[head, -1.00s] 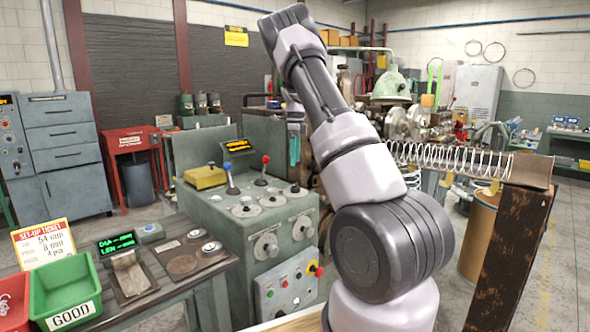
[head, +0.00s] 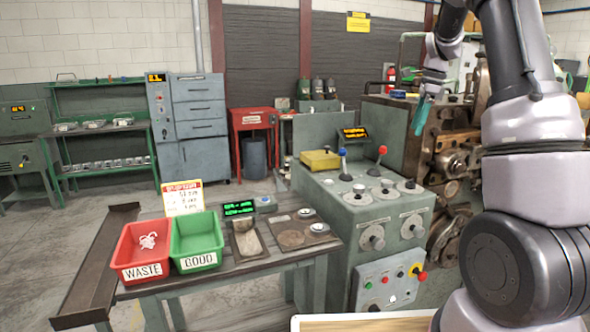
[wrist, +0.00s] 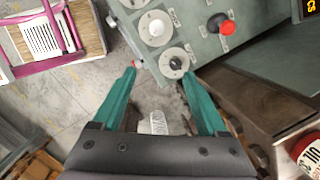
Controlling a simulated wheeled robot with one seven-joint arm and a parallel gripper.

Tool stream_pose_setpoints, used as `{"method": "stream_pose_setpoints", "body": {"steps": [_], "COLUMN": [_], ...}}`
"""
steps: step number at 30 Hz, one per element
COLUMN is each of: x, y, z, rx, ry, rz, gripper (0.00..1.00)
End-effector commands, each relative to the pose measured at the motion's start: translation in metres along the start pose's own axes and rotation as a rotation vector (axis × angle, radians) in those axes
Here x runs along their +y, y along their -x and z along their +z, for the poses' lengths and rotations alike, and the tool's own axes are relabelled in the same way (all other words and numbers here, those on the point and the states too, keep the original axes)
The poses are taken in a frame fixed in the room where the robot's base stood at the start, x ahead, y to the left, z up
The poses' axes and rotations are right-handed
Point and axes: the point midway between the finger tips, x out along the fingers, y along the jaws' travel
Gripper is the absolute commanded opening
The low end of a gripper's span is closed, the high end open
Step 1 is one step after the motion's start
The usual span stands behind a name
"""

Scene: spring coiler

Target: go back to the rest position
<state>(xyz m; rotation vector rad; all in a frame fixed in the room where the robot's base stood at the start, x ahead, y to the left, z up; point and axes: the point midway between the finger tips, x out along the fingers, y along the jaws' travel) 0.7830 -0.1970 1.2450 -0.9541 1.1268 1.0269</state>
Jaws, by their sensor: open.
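My gripper (head: 421,116) has teal fingers and hangs at the upper right of the head view, in front of the machine and beyond the green-grey control console (head: 372,240). In the wrist view, the two teal fingers of my gripper (wrist: 158,76) are spread apart with nothing held between them. A small whitish ribbed piece (wrist: 158,122) shows low between the fingers, beyond them; I cannot tell what it is. My arm (head: 535,180) fills the right side of the head view.
The console carries dials, a blue lever (head: 343,160) and a red lever (head: 381,156). A table holds the red WASTE bin (head: 143,268), with white pieces inside, and the green GOOD bin (head: 198,258). A red-capped bottle (wrist: 306,152) is at the wrist view's lower right.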

Motion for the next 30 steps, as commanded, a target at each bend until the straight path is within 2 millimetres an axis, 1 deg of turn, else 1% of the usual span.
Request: {"method": "stream_pose_setpoints", "body": {"steps": [1,5,6,8,9,11,12,14,15,17,18,21,24,27,30], "x": [0.018,0.063,0.078,0.101,0.117,0.141,0.158,0.182,0.199,0.224,0.24,0.276,0.304,0.321,0.33], "y": [0.019,0.054,0.063,0.076,0.083,0.093,0.099,0.105,0.109,0.112,0.113,0.112,0.107,0.102,0.099], "z": [0.008,0.027,0.032,0.039,0.044,0.051,0.055,0.06,0.064,0.067,0.069,0.072,0.073,0.072,0.072], "rx": [-0.025,-0.063,-0.07,-0.075,-0.075,-0.07,-0.063,-0.048,-0.033,-0.007,0.014,0.075,0.135,0.182,0.209], "ry": [0.072,0.285,0.351,0.452,0.521,0.625,0.694,0.799,0.868,0.971,1.041,1.198,1.324,1.409,1.455], "rz": [-0.029,-0.1,-0.123,-0.16,-0.185,-0.223,-0.249,-0.287,-0.313,-0.35,-0.374,-0.426,-0.463,-0.485,-0.495], "gripper": [0.76,0.76,0.76,0.76,0.76,0.76,0.76,0.76,0.76,0.76,0.76,0.76,0.76,0.76,0.76]}}
